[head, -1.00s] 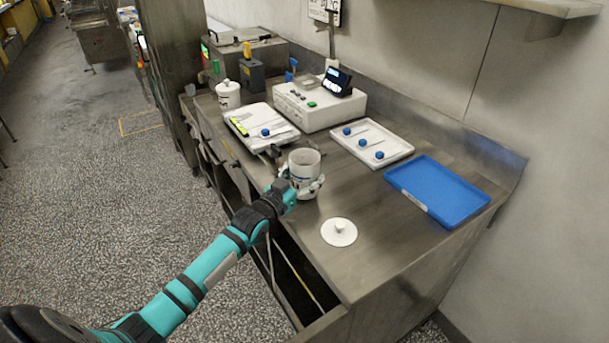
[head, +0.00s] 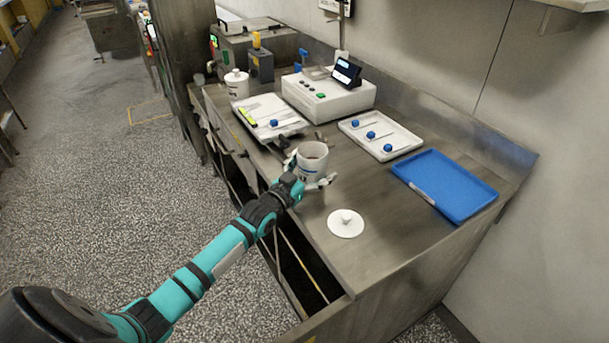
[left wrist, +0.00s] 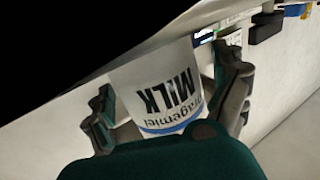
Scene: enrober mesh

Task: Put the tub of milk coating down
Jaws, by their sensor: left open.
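The tub of milk coating (head: 312,159) is a white open-topped cup standing upright on the steel counter, its brown contents just showing. In the left wrist view the tub (left wrist: 160,85) shows the word MILK and a blue band. My left gripper (head: 318,179) is at the tub's near side. Its fingers (left wrist: 172,90) are open, one on each side of the tub; I cannot tell whether either touches it. A white round lid with a knob (head: 346,223) lies on the counter nearer to me. My right gripper is not in view.
A blue tray (head: 445,184) lies to the right. A white device with a display (head: 328,94) and another lidded tub (head: 237,84) stand further back. Counter around the lid is clear.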

